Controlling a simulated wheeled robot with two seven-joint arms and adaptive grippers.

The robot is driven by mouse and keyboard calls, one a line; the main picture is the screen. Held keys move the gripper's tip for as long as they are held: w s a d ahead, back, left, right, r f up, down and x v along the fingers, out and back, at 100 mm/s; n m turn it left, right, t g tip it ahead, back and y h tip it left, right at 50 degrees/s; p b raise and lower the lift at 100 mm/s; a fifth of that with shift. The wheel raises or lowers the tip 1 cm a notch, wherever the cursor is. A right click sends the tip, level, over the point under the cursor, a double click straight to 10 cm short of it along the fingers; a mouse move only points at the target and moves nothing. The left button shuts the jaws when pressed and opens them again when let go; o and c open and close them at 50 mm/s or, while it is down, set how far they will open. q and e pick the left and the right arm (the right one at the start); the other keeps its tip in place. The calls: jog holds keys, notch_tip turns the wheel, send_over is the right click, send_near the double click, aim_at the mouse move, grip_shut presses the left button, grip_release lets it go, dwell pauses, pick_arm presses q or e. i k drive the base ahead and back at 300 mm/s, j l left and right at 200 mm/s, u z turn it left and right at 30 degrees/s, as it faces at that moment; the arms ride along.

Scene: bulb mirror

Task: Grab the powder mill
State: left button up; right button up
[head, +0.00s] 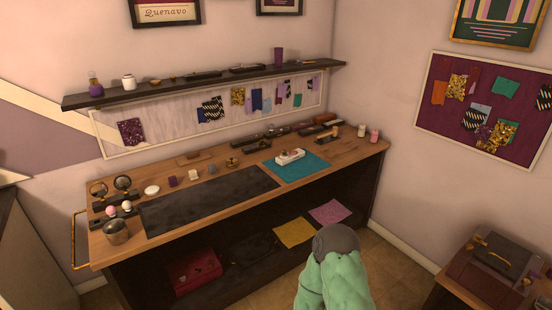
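I cannot tell for certain which thing is the powder mill. A small brown, brass-toned piece (232,162) stands on the back part of the wooden workbench (345,155). Near it are a small grey piece (212,168), a white block (194,174) and a purple block (173,181). A metal cup (116,231) stands at the bench's front left corner.
A bulky pale green shape with a grey rounded top (336,240) rises in front of the bench. A dark mat (210,200) and a teal mat (310,170) lie on the bench. A shelf (210,84) hangs above. A side table stands at right.

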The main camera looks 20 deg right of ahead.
aim_at(295, 154)
jog(key=i+l+u, duration=0.15)
jog(key=l+u, duration=0.35)
jog(key=i+l+u, duration=0.1)
jog(key=l+u, duration=0.35)
jog(key=j, duration=0.1)
